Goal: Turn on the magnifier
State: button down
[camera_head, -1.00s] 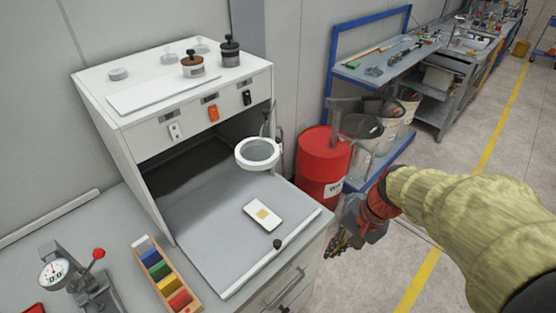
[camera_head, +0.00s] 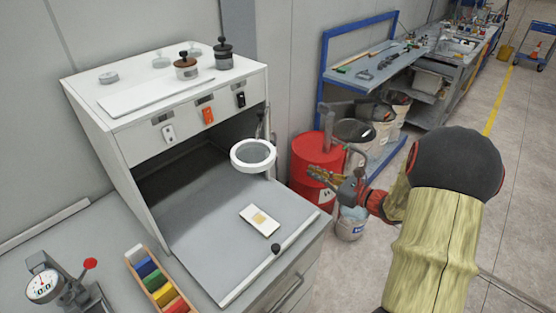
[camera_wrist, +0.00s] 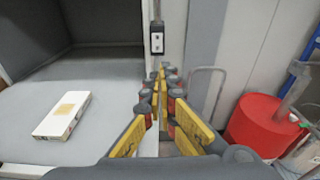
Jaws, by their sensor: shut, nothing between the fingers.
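The magnifier (camera_head: 253,155) is a round white ring with a lens, held at the right front edge of the white cabinet. I cannot make out its ring in the wrist view. A small dark box with a pale face (camera_wrist: 157,38) sits on a vertical post at the cabinet's right edge in the wrist view; I cannot tell if it is a switch. My gripper (camera_head: 314,173) is to the right of the magnifier, apart from it, in front of the red drum. In the wrist view its yellow fingers (camera_wrist: 163,70) are shut and empty, pointing toward the post.
The white cabinet (camera_head: 120,125) has white, orange (camera_head: 207,116) and black rocker switches on its front. A white box (camera_head: 259,221) lies on the grey tray. A red drum (camera_head: 303,158) and buckets stand right of the cabinet. Color blocks and a dial gauge (camera_head: 43,286) are front left.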

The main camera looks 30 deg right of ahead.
jog(key=shift+r, duration=0.2)
jog(key=b+x, duration=0.4)
jog(key=x, duration=1)
jog(key=shift+a+r, duration=0.1)
